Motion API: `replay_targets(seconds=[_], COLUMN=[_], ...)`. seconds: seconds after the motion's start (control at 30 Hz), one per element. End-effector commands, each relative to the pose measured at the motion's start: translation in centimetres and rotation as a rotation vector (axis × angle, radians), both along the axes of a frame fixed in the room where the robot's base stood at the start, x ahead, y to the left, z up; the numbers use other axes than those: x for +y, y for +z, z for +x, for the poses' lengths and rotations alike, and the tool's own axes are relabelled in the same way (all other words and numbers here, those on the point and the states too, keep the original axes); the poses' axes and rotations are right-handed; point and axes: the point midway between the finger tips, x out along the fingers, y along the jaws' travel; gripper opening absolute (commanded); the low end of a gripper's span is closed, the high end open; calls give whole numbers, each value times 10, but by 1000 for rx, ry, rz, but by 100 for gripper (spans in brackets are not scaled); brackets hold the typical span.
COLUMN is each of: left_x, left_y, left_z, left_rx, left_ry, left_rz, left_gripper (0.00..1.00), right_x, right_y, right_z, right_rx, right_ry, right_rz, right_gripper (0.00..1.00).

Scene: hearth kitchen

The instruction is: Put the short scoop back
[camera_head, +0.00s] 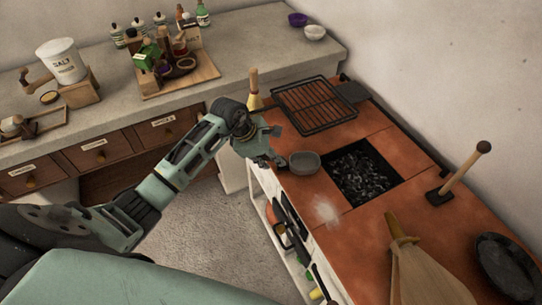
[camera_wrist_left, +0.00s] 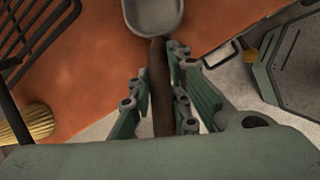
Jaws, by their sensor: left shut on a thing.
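The scoop has a grey bowl (camera_head: 304,163) and a dark brown handle. My left gripper (camera_head: 275,161) is at the left edge of the terracotta hearth top, shut on the handle. In the left wrist view the handle (camera_wrist_left: 160,95) runs between the two green fingers (camera_wrist_left: 158,85), with the bowl (camera_wrist_left: 154,14) sticking out beyond the fingertips. The bowl shows over the hearth top, left of the coal pit; whether it touches the surface I cannot tell. The fingers hide most of the handle in the head view. My right gripper is not in view.
A coal pit (camera_head: 362,172) is open in the hearth top (camera_head: 290,190). A black grill rack (camera_head: 314,104) and a straw brush (camera_head: 254,92) are behind. Several tools hang on the hearth's front (camera_head: 283,217). Bellows (camera_head: 425,270) lie at the front. The counter holds jars.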

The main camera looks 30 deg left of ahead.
Motion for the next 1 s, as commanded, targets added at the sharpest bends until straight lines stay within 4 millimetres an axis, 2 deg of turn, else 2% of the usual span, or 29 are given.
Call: replay_targets(seconds=[0.2, 0.23, 0.43, 0.83, 1.0], left_x=[0, 0, 0, 2, 11], left_y=[-3, -2, -2, 4, 29], left_z=[1, 0, 0, -1, -10], left_rx=[-2, 0, 0, -1, -3], left_ry=[0, -1, 0, 0, -2], left_rz=[1, 1, 1, 2, 7], left_gripper=[0, 19, 36, 36, 36], right_x=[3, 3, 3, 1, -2], right_y=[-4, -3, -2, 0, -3], right_z=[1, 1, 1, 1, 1], right_rx=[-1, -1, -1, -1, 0], right_ry=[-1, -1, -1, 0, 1], right_rz=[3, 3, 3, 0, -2], right_gripper=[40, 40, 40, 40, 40])
